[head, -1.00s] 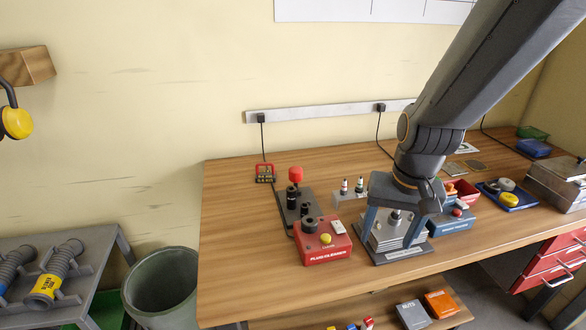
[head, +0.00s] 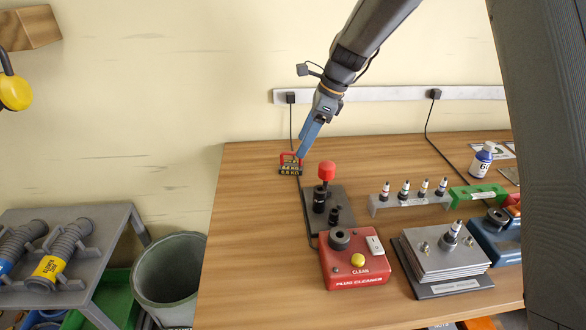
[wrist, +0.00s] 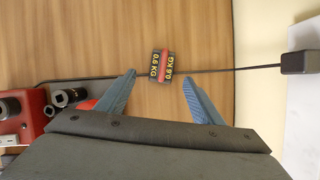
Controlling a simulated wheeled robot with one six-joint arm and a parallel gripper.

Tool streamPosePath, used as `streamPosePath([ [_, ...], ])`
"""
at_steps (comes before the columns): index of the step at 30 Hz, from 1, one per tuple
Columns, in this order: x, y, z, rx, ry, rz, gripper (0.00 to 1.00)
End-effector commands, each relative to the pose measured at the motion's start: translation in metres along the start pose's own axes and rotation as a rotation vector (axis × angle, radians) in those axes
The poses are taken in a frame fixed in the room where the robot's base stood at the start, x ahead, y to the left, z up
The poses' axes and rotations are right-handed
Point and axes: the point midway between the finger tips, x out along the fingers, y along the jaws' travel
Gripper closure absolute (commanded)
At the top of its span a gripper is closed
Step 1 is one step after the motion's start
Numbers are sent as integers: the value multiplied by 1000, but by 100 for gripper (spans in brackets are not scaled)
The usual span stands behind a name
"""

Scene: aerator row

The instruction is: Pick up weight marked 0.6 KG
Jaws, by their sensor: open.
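The weight marked 0.6 KG (head: 290,170) is a small dark block with yellow lettering and a red handle. It stands on the wooden bench near the back left. In the wrist view the weight (wrist: 161,67) lies between and just beyond the fingertips, with its red bar across the middle. My gripper (head: 304,150) reaches down at the weight from the upper right. In the wrist view my gripper (wrist: 160,74) is open, its two blue fingers apart on either side of the weight. I cannot tell whether either finger touches it.
A dark stand with a red knob (head: 327,170) is close in front of the weight. A red plug cleaner (head: 354,268) stands nearer the front. A black cable (wrist: 205,71) runs past the weight to a wall socket (head: 291,98). The bench left of the weight is clear.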

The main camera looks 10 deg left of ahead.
Motion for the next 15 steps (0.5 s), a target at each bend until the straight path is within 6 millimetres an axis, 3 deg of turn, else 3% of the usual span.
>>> streamPosePath([
  [15,46,-4,-5,21,-3,-1,39],
])
